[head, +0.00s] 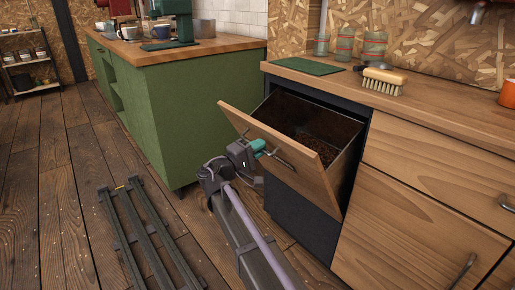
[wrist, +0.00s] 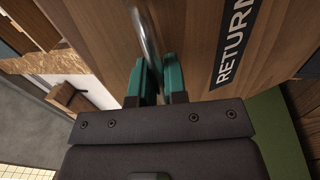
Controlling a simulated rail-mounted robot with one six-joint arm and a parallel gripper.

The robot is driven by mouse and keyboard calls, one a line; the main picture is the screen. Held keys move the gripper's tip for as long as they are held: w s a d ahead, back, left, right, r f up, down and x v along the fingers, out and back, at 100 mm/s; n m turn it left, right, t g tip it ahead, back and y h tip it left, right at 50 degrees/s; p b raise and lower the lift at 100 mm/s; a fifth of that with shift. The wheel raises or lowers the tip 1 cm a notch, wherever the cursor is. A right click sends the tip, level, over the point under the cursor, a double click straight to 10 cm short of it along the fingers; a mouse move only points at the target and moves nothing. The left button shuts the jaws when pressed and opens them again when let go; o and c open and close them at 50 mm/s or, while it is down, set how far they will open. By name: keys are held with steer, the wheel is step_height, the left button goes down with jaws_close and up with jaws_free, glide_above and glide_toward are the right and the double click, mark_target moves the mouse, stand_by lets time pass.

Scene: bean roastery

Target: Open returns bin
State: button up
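The returns bin (head: 300,165) is a wooden tilt-out front in the dark cabinet under the counter. It is tilted outward and its dark inside shows, with brown bean-like stuff at the bottom. Its metal bar handle (head: 284,161) is on the outer face. In the wrist view the handle (wrist: 147,30) runs down between the teal fingers of my gripper (wrist: 157,72), which look closed around it. A label reading "RETURN" (wrist: 233,40) is on the panel, its end cut off. In the head view my gripper (head: 262,149) is at the handle; the fingertips are partly hidden.
The counter (head: 420,113) above holds a brush (head: 383,82), a green mat (head: 307,66) and glass jars. A wooden drawer and door stand right of the bin. A green cabinet (head: 205,110) stands left. A dark rail lies on the floor, with open floor further left.

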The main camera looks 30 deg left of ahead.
steer(key=o, duration=0.4)
steer(key=shift+o, duration=0.2)
steer(key=b+v, duration=0.2)
steer(key=v, duration=0.8)
steer(key=shift+s+a, duration=0.15)
steer(key=shift+s, duration=0.15)
steer(key=shift+f, duration=0.1)
